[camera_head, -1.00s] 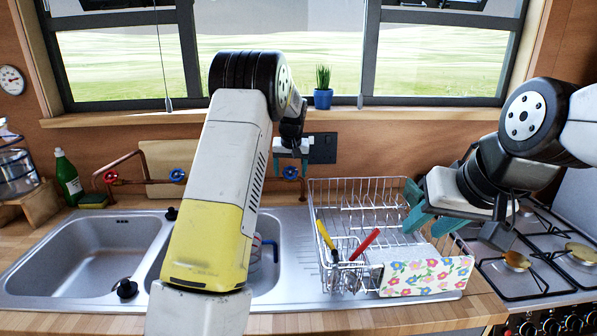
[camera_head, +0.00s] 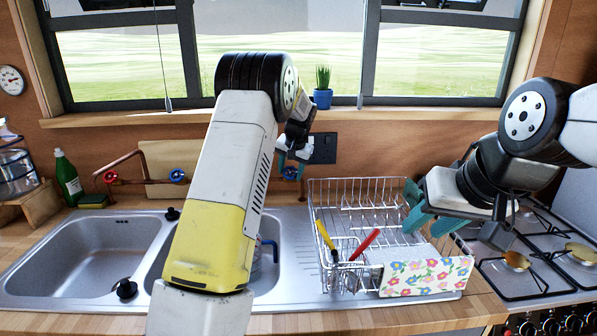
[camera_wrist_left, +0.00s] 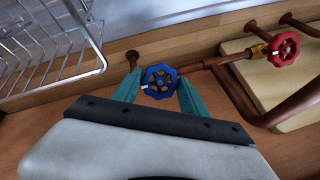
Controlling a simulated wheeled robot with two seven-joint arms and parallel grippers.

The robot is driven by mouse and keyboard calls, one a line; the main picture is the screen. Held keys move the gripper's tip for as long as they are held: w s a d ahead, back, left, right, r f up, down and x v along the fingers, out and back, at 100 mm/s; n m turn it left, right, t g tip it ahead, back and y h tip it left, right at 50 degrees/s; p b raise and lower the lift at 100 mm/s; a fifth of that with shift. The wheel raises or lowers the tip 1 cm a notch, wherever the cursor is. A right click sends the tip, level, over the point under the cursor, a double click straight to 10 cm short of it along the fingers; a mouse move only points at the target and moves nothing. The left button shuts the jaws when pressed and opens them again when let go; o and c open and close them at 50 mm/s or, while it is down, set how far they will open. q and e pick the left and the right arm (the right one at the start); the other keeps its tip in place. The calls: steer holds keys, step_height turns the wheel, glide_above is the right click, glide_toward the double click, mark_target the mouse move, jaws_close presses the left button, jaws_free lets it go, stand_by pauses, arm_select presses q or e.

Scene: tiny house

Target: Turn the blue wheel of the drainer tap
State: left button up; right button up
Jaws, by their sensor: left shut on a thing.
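The blue wheel of the drainer tap (camera_head: 290,173) is on the back wall, left of the dish rack, partly covered by my gripper in the head view. In the left wrist view the blue wheel (camera_wrist_left: 160,81) sits between the two teal fingers of my left gripper (camera_wrist_left: 158,88), one finger on each side of its rim. My left gripper (camera_head: 292,170) is shut on the wheel and tilted in the head view. My right gripper (camera_head: 428,212) is open and empty above the right side of the dish rack.
A wire dish rack (camera_head: 361,184) holds cutlery and stands on the drainer. Another blue wheel (camera_head: 177,175) and a red wheel (camera_head: 110,176) are on copper pipes at left. A potted plant (camera_head: 323,97) stands on the sill. A gas hob (camera_head: 545,262) is at right.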

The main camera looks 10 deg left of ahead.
arm_select(q)
steer(key=o, duration=1.4)
steer(key=shift+c, duration=0.2)
steer(key=v, duration=0.7)
steer(key=shift+r, duration=0.35)
steer(key=shift+s+d, duration=0.1)
steer(key=shift+s, duration=0.05)
